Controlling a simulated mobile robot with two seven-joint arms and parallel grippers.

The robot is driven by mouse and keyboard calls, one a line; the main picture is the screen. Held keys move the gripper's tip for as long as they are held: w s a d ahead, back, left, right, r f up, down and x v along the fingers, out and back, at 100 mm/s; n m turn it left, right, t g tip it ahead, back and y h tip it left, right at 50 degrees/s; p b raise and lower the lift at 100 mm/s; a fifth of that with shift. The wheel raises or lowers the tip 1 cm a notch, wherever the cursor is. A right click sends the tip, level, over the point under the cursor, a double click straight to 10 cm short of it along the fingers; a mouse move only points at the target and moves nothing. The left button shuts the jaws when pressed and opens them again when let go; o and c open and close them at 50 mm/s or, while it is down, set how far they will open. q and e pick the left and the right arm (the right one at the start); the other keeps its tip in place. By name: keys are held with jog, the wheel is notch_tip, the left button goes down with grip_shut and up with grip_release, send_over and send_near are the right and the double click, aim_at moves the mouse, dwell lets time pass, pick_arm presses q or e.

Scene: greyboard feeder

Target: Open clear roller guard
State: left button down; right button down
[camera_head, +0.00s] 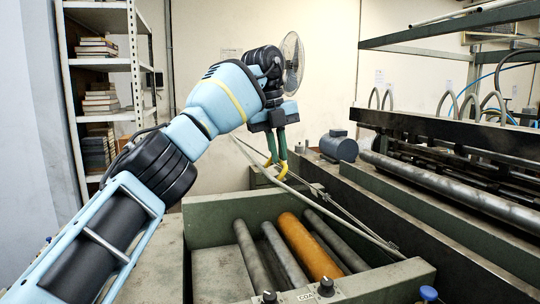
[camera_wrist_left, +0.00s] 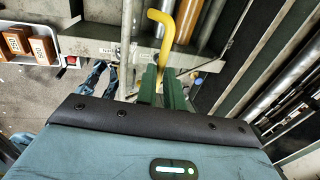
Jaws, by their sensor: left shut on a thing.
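The feeder (camera_head: 215,215) has a green-grey frame around several rollers, one of them an orange roller (camera_head: 310,248). A long pale rim (camera_head: 345,222) slants above the rollers, from my gripper down to the right; it looks like the edge of the clear roller guard, tilted up. The clear sheet itself is hard to make out. My left gripper (camera_head: 277,160) is above the far end of the rollers, its green fingers pointing down and shut on a yellow bent handle (camera_wrist_left: 164,32). The handle's join to the guard is not clear.
A dark machine bed with a long steel roller (camera_head: 455,190) runs along the right. A blue-grey motor (camera_head: 338,147) stands behind the rollers. Shelves with stacked books (camera_head: 97,47) are at the left. A tray of brown boxes (camera_wrist_left: 28,45) shows in the left wrist view.

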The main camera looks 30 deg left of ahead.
pick_arm(q)
jog(key=shift+w+d+f, duration=0.5)
jog(key=shift+d+f, duration=0.05)
jog(key=shift+f, duration=0.05)
jog(key=c, duration=1.8)
grip_release()
jog(key=shift+c, duration=0.2)
jog(key=shift+o, duration=1.1)
jog(key=shift+w+d, duration=0.2)
jog(key=shift+w, duration=0.1)
jog(key=shift+o, duration=0.6)
jog(key=shift+w+d, duration=0.15)
jog(key=shift+w, duration=0.05)
jog(key=shift+s+a+r, duration=0.15)
jog(key=shift+a+r, duration=0.1)
jog(key=shift+r, duration=0.05)
jog(key=shift+r, duration=0.1)
